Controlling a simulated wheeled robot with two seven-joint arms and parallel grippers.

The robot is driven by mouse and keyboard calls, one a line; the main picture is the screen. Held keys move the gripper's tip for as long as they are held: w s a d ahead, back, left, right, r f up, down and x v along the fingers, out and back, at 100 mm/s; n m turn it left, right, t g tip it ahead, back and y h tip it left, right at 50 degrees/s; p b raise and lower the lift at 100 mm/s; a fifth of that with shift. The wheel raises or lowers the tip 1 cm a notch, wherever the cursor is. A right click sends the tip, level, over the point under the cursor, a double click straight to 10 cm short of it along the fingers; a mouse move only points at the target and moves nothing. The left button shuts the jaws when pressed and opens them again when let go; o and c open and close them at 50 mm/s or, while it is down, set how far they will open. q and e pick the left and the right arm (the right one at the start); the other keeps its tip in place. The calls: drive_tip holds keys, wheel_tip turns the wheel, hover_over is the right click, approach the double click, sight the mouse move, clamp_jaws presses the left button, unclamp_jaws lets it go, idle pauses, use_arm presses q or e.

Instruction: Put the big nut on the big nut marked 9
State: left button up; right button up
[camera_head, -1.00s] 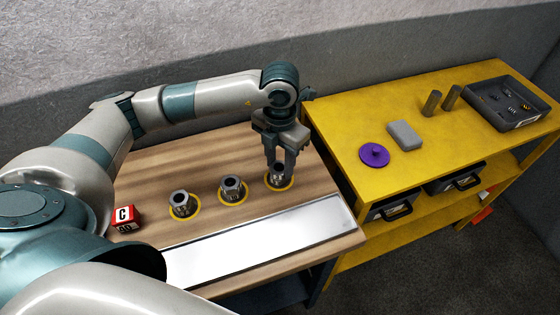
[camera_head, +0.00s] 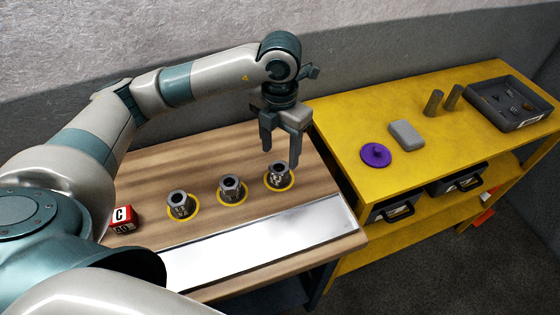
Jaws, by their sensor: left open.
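Three grey metal nuts stand in a row on the wooden table, each within a yellow ring: a left nut (camera_head: 180,205), a middle nut (camera_head: 231,189) and a right nut (camera_head: 279,175). Each looks tall, with a dark hole on top; I cannot tell whether any is two nuts stacked. Marks on them are too small to read, so I cannot tell which is marked 9. My left gripper (camera_head: 280,156) points down just above the right nut, fingers apart, with nothing between them. My right gripper is out of view.
A bright metal strip (camera_head: 262,243) runs along the table's front. A red and white block marked C (camera_head: 123,218) lies at the left. The yellow bench (camera_head: 350,115) at right holds a purple knobbed disc (camera_head: 375,155), a grey block (camera_head: 407,135), two dark cylinders and a tray (camera_head: 505,104).

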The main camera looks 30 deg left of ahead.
sight(280, 167)
use_arm(q)
wheel_tip(280, 167, up, 7)
drive_tip(key=b, duration=0.1)
idle(0.3)
drive_tip(key=shift+d, duration=0.1)
idle(0.6)
